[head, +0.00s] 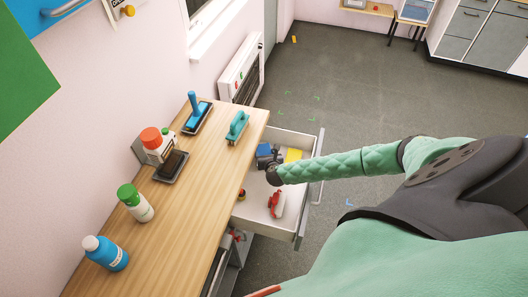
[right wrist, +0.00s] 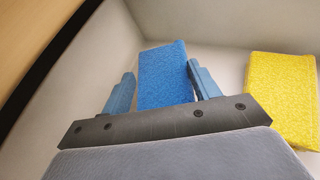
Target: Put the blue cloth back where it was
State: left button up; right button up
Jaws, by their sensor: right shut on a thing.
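The blue cloth (right wrist: 165,75) is a folded block standing between the two blue-grey fingers of my right gripper (right wrist: 160,84). The gripper is shut on it, inside the open drawer (head: 311,150). In the head view the cloth (head: 264,150) shows only as a small blue patch at the drawer's back left, partly hidden by my gripper (head: 268,162). A yellow cloth (right wrist: 282,95) stands to its right, apart from it, and also shows in the head view (head: 293,155). Whether the blue cloth touches the drawer floor I cannot tell. My left gripper is not in view.
A red item (head: 277,204) lies nearer in the drawer. The wooden counter (head: 190,225) beside it bears a blue-handled brush (head: 196,108), a teal brush (head: 238,126), an orange-capped bottle (head: 155,145), a green-capped bottle (head: 136,203) and a blue bottle (head: 106,253). Floor beyond is clear.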

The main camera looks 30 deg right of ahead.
aim_at(264, 152)
jog(key=shift+f+x, duration=0.3)
jog(key=shift+x, duration=1.2)
jog(key=shift+s+a, duration=0.1)
jog(key=shift+s, duration=0.05)
jog(key=o, duration=1.4)
jog(key=shift+f, duration=0.1)
jog(key=shift+c, duration=0.2)
